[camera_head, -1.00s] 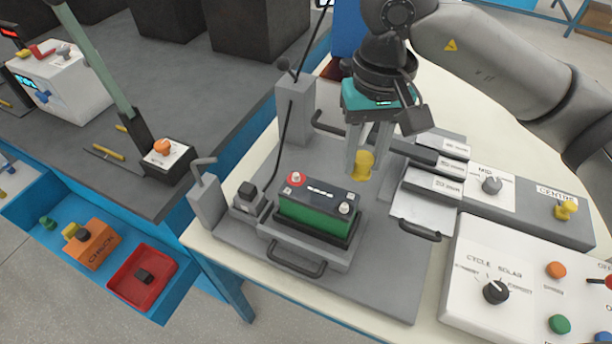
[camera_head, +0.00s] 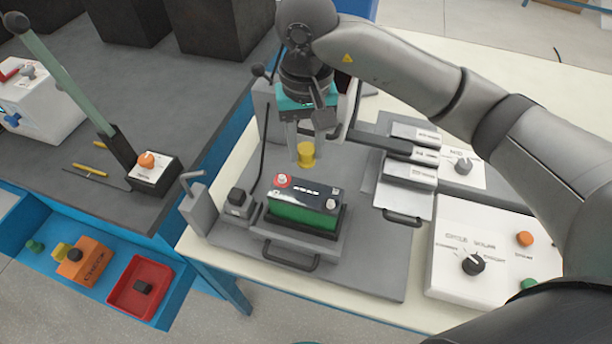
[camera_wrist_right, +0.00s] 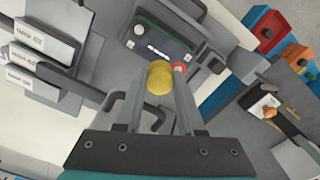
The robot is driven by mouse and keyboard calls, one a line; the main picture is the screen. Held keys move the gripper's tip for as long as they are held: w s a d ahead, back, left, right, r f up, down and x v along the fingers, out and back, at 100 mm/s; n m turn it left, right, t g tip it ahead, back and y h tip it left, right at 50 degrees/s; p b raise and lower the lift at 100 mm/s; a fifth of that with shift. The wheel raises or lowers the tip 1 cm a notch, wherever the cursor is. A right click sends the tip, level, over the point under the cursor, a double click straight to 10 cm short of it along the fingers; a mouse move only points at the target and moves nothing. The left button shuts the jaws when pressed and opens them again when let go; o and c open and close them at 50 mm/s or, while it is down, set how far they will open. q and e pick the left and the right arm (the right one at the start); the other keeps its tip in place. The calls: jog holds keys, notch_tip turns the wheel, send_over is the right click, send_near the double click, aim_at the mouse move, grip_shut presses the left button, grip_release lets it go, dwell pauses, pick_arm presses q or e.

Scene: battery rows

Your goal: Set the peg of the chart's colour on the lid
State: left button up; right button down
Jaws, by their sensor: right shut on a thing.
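My right gripper (camera_head: 306,150) is shut on a yellow peg (camera_head: 307,154) and holds it above the far side of the battery. In the right wrist view the same peg (camera_wrist_right: 160,76) sits between the two fingers, with the battery lid beyond it. The battery (camera_head: 304,206) has a green body and a black lid (camera_head: 308,192), with a red terminal (camera_head: 282,181) at its left and a pale one (camera_head: 331,204) at its right. The peg appears apart from the lid. A chart cannot be made out. My left gripper is not in view.
The battery sits on a grey fixture plate (camera_head: 370,262) with handles and an upright post at its back left. Labelled grey blocks (camera_head: 410,175) and a white control panel (camera_head: 480,250) stand to the right. An orange box (camera_head: 84,262) and a red tray (camera_head: 141,287) lie in the blue trough at left.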

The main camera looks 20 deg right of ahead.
notch_tip(320, 180, down, 9)
jog(key=shift+r, duration=0.1)
dwell(0.3)
jog(key=shift+f+b, duration=0.6)
jog(key=shift+b, duration=0.3)
jog(key=c, duration=0.5)
grip_release()
jog(key=shift+r, duration=0.1)
